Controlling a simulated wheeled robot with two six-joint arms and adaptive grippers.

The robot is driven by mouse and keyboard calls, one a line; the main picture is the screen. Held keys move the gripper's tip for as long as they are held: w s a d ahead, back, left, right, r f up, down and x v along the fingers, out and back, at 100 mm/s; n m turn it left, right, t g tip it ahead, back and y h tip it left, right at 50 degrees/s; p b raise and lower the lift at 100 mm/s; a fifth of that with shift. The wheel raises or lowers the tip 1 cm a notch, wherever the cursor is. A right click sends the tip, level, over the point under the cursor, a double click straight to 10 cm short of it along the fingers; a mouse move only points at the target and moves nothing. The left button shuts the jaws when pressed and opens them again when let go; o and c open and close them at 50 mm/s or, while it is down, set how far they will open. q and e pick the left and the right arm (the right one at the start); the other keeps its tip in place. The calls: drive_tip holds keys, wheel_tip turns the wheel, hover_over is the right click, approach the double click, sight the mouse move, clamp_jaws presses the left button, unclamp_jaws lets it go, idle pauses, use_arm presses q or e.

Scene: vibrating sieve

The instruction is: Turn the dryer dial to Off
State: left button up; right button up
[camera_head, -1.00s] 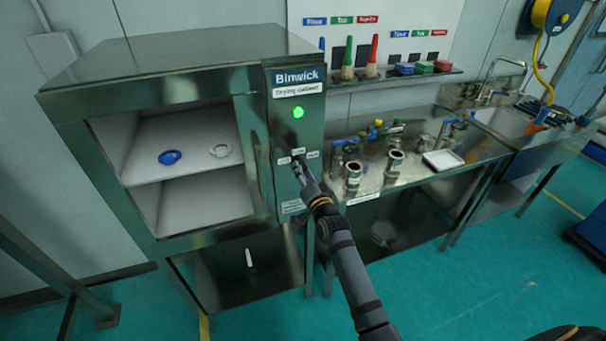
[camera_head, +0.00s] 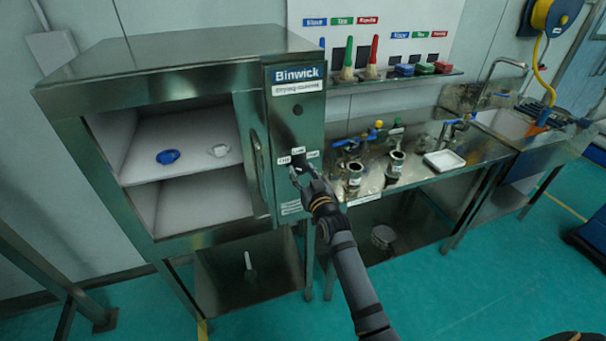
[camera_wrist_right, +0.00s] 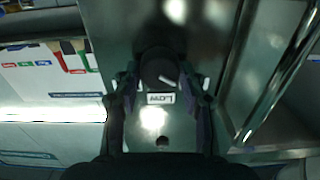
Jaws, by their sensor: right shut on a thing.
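The drying cabinet (camera_head: 297,190) is steel, with a "Binwick" sign on its right panel. Its dark round dial (camera_wrist_right: 158,70) sits below the LOW label (camera_head: 298,150), between OFF (camera_head: 284,160) and HIGH (camera_head: 313,154). In the wrist view, which is upside down, LOW (camera_wrist_right: 161,98) shows just below the dial. The white pointer mark slants down and right, towards the OFF side. My right gripper (camera_head: 303,177) is shut on the dial, with one finger at each side in the wrist view (camera_wrist_right: 160,84). The indicator lamp (camera_head: 298,109) is dark. My left gripper is out of view.
A steel bench (camera_head: 400,182) to the right carries metal pots and a white tray (camera_head: 444,161). Brushes stand on a wall shelf above it.

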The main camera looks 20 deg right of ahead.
drive_tip(key=shift+f+n, duration=0.1)
drive_tip(key=shift+n, duration=0.3)
drive_tip(key=o, duration=1.2)
drive_tip(key=shift+c, duration=0.2)
drive_tip(key=s, duration=1.2)
drive_tip(key=shift+d, duration=0.2)
